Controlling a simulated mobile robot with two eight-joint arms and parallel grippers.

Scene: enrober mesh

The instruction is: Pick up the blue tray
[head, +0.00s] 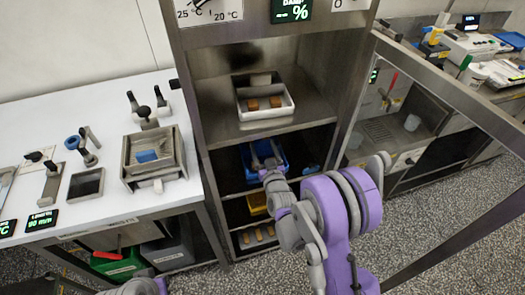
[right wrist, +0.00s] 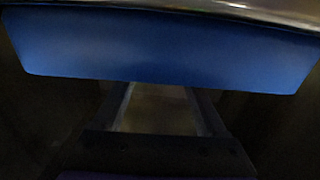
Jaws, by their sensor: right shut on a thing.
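The blue tray (head: 247,160) sits on a dark middle shelf of the tall metal cabinet, below the shelf with the white tray. My right gripper (head: 268,164) reaches into that shelf and is shut on the tray's front side; the arm hides part of the tray. In the right wrist view, the tray's blue wall (right wrist: 165,48) spans the top, and the fingers (right wrist: 160,90) run up to its lower edge. Whether the tray is off the shelf cannot be told. Only a bit of my left arm shows at the bottom of the head view; its gripper is out of view.
A white tray (head: 265,111) with brown blocks stands on the shelf above. A yellow tray (head: 257,204) and another tray with brown pieces are below. The cabinet's open door (head: 450,85) extends right. A white table (head: 105,170) with fixtures stands left.

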